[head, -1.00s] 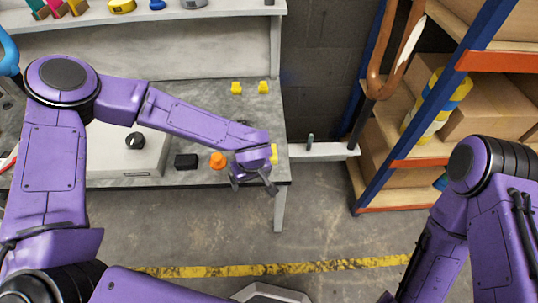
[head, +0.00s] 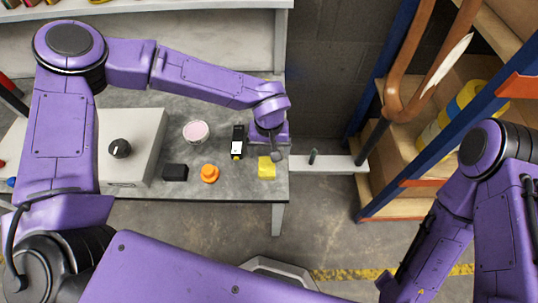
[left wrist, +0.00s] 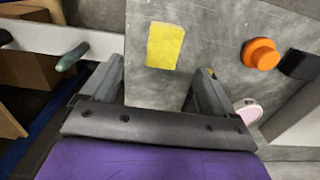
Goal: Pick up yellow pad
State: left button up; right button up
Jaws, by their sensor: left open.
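The yellow pad (head: 266,168) lies flat near the front right corner of the grey workbench (head: 200,188). In the left wrist view the yellow pad (left wrist: 165,46) lies beyond the fingertips, in line with the gap between them and apart from both. My left gripper (head: 270,146) is open and empty, just behind the pad in the head view. Its two spread fingers also show in the left wrist view (left wrist: 155,78). My right arm shows at the right of the head view, but its gripper is out of view.
An orange knob-like object (head: 209,173), a black block (head: 175,172), a black device with a yellow end (head: 237,143) and a pink-topped round container (head: 196,131) are left of the pad. A light box (head: 135,150) stands farther left. A shelf rack (head: 395,195) is at right.

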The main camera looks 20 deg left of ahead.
aim_at(267, 165)
pick_arm(q)
jog(key=f, duration=0.6)
jog(key=a+f+b, duration=0.1)
jog(key=f, duration=0.3)
jog(key=shift+w, duration=0.2)
jog(key=shift+d, duration=0.1)
jog(key=c, duration=1)
